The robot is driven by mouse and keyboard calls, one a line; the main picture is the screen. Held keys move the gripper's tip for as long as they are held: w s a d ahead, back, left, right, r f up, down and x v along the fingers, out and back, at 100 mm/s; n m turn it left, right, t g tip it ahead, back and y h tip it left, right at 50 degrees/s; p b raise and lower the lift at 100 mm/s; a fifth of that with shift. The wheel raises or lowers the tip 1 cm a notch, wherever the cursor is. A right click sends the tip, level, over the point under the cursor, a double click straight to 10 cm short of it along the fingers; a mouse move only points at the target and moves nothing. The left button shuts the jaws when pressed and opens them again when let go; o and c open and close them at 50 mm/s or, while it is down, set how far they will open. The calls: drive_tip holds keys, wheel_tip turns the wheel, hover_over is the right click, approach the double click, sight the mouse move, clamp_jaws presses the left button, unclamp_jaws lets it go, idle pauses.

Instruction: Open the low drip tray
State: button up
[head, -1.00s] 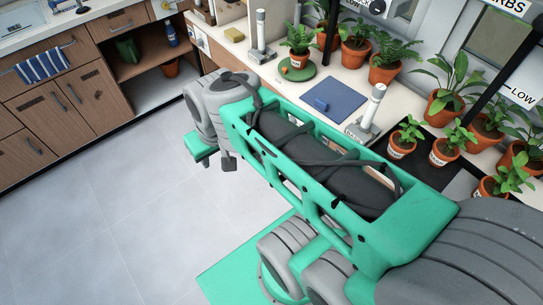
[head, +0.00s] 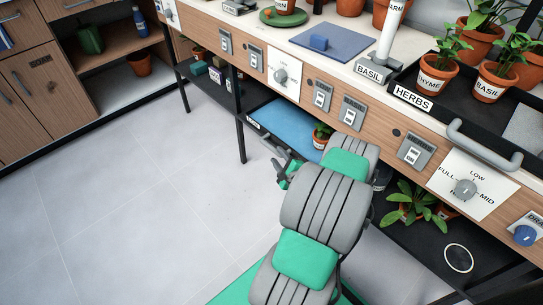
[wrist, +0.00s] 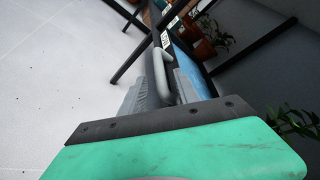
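The low drip tray (head: 283,122) is a blue, dark-edged tray on the shelf level under the bench in the head view. Its blue surface (wrist: 187,58) also shows in the wrist view, with a grey bar handle (wrist: 160,72) and a small white label at its front. My gripper (head: 286,166) is low in front of the tray, partly hidden by my arm in the head view. In the wrist view its grey ribbed fingers (wrist: 164,88) stand apart, with the handle between them. Whether either finger touches the handle cannot be told.
A potted plant (head: 321,136) stands at the tray's right end. Black bench legs (head: 240,125) frame the space. Another leafy plant (head: 408,203) is on the low shelf to the right. A grey handle (head: 485,146) juts from the herbs tray above. The floor (head: 130,200) at left is clear.

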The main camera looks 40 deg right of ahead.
sight(274, 152)
drive_tip(key=b+x, duration=0.1)
drive_tip(key=x, duration=0.5)
drive_tip(key=shift+a+b, duration=0.15)
drive_tip(key=shift+b, duration=0.2)
drive_tip(key=shift+w, duration=0.3)
drive_tip(key=shift+c, duration=0.4)
clamp_jaws()
